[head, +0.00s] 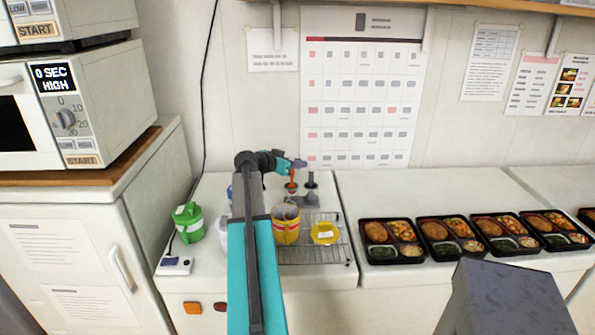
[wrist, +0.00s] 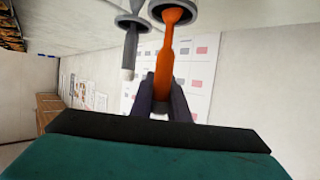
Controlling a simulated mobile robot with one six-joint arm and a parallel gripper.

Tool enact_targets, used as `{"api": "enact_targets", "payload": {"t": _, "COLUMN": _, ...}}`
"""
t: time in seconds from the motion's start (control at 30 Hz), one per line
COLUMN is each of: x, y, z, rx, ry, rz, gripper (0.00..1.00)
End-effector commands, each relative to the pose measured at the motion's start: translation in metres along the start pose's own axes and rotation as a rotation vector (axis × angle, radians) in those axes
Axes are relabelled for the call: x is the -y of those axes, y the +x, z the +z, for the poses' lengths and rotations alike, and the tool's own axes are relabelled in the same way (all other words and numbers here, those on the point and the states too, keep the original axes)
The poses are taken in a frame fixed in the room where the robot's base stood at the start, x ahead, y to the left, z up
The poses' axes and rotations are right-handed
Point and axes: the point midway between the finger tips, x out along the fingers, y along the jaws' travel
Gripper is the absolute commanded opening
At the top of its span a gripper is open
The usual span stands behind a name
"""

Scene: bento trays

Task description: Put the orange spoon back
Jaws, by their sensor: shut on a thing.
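The orange spoon (head: 292,185) stands roughly upright at the back of the counter, below my gripper (head: 289,164). In the wrist view my gripper (wrist: 162,98) is shut on the handle of the orange spoon (wrist: 165,60). The spoon's far end overlaps a round grey cup of the holder (wrist: 188,8); I cannot tell whether it rests fully in it. The grey holder (head: 305,200) also bears a grey-handled utensil (head: 311,180), just right of the orange spoon. That utensil shows beside the spoon in the wrist view (wrist: 128,55).
A yellow can (head: 286,232) and a yellow dish (head: 324,234) stand on a wire rack (head: 343,252) in front of the holder. Several filled bento trays (head: 391,262) line the right counter. The wall with a calendar (head: 360,90) is behind.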

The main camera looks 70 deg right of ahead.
Motion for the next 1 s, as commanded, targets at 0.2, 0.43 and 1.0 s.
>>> {"api": "enact_targets", "payload": {"t": 0.2, "x": 0.0, "y": 0.007, "z": 0.019, "rx": 0.0, "ry": -0.003, "rz": 0.001, "gripper": 0.0}}
{"api": "enact_targets", "payload": {"t": 0.43, "x": 0.0, "y": 0.011, "z": 0.027, "rx": 0.0, "ry": 0.0, "rz": -0.001, "gripper": 0.0}}
{"api": "enact_targets", "payload": {"t": 1.0, "x": 0.001, "y": 0.011, "z": 0.029, "rx": 0.0, "ry": -0.001, "rz": -0.001, "gripper": 0.34}}
